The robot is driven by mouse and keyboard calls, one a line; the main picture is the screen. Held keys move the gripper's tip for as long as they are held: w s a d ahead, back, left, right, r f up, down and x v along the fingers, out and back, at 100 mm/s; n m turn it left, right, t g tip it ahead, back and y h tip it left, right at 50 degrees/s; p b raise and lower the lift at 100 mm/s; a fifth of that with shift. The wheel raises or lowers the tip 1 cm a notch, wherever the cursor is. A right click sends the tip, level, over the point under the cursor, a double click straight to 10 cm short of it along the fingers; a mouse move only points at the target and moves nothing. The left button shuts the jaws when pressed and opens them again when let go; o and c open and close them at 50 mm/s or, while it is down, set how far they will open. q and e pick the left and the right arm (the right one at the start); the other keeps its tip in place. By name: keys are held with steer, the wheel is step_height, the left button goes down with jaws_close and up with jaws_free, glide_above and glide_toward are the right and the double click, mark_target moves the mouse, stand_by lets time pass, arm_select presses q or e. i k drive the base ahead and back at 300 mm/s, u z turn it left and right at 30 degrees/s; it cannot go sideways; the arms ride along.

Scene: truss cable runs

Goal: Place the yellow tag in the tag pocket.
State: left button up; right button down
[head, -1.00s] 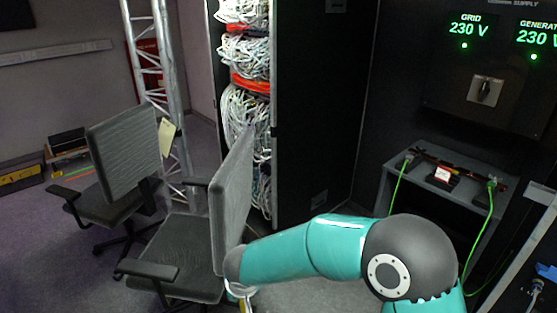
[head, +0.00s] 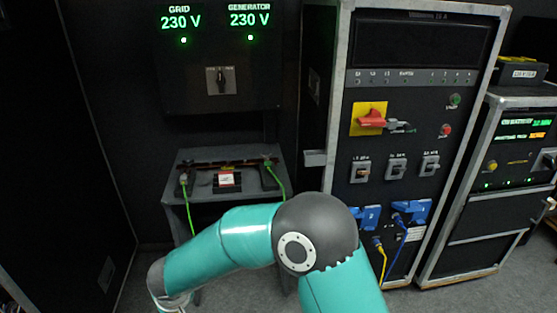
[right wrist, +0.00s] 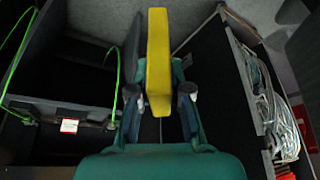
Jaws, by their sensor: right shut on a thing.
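In the right wrist view my right gripper (right wrist: 160,100) is shut on a bright yellow block-like piece (right wrist: 158,60), which I take to be the yellow tag. It stands up between the two fingers and extends beyond them, with a dark flat part beside its left side. In the head view my right arm crosses the lower middle; its gripper is out of sight past the lower left. My left gripper is not in view. I cannot make out a tag pocket in either view.
A grey stand (head: 205,158) holds a small box with a red-white label (head: 227,180) and green cables. The switch panel (head: 218,75) is above it. A breaker cabinet (head: 400,110) stands right, with another cased unit (head: 515,150) beyond. White cable bundles (right wrist: 262,100) are right in the wrist view.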

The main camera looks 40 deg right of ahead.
mark_target(316, 162)
steer(key=z, duration=0.65)
steer(key=i, duration=1.5)
steer(key=z, duration=0.5)
